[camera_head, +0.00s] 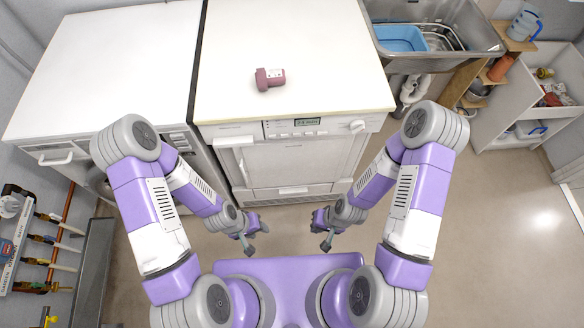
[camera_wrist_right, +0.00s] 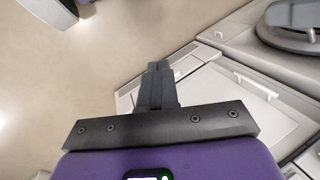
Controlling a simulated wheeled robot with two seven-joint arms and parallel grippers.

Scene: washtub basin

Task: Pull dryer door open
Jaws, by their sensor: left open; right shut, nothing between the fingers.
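The dryer (camera_head: 298,165) is the white machine in the middle of the head view, with a small display and a dial on its front panel. Its front door looks closed, with a light upright handle (camera_head: 241,162) near its left edge. My left gripper (camera_head: 258,239) is open and empty, low in front of the dryer and apart from it. My right gripper (camera_head: 323,233) is shut and empty, to the right of the left one and also apart from the door. In the right wrist view its closed fingers (camera_wrist_right: 157,80) point toward white machine panels.
A dark pink bottle-like object (camera_head: 269,78) lies on the dryer top. Another white machine (camera_head: 60,158) stands to the left. A sink (camera_head: 450,40) with a blue tub (camera_head: 400,38) and a shelf (camera_head: 520,105) are on the right. The floor (camera_head: 480,215) at right is clear.

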